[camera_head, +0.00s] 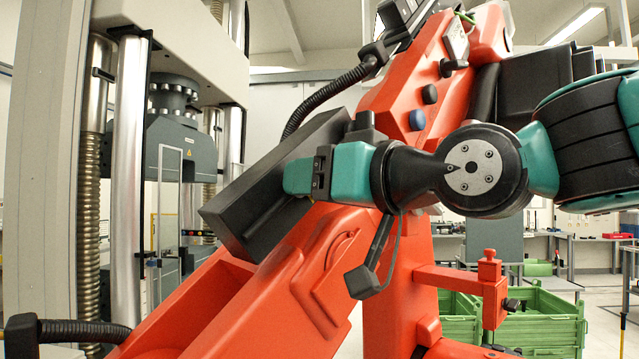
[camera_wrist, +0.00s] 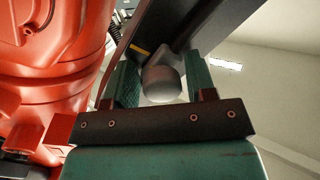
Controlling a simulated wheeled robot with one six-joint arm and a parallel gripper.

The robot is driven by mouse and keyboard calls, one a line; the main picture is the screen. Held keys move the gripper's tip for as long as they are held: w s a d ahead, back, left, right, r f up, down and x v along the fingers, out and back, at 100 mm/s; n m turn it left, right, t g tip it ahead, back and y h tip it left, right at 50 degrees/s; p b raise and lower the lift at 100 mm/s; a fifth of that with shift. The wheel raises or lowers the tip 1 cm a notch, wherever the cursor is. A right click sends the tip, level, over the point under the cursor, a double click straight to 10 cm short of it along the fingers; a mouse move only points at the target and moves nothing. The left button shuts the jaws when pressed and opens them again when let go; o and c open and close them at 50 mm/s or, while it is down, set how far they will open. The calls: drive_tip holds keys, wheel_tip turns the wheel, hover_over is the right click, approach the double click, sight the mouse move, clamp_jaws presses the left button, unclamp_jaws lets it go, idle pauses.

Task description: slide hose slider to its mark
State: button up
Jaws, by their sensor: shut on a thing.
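My gripper (camera_head: 298,177) reaches left across a dark box-shaped bar (camera_head: 245,212) that lies slanted in front of the orange robot arm. In the wrist view its two green fingers (camera_wrist: 162,74) stand on either side of a grey rounded knob (camera_wrist: 163,84), which I take to be the hose slider, and are shut on it. The knob sits against the dark bar (camera_wrist: 180,22). A short yellow stripe (camera_wrist: 141,49), perhaps the mark, shows on the bar up and left of the knob. In the head view the grip itself is hidden.
The large orange arm (camera_head: 335,265) fills the middle, close behind my gripper. A black corrugated hose (camera_head: 325,95) curves above the bar. A testing machine with a metal column (camera_head: 128,180) stands at the left. Green crates (camera_head: 545,320) are at the lower right.

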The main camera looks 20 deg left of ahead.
drive_tip(key=shift+s+f+b, duration=0.15)
drive_tip(key=shift+f+b, duration=0.05)
drive_tip(key=shift+b, duration=0.2)
drive_tip(key=shift+r, duration=0.2)
drive_tip(key=o, duration=1)
drive_tip(key=shift+c, duration=0.2)
drive_tip(key=shift+s+d+f+b, duration=0.15)
drive_tip(key=shift+d+b, duration=0.15)
drive_tip(key=shift+d, duration=0.05)
drive_tip(key=b+v, duration=0.7)
drive_tip(key=v, duration=0.9)
drive_tip(key=shift+d, duration=0.3)
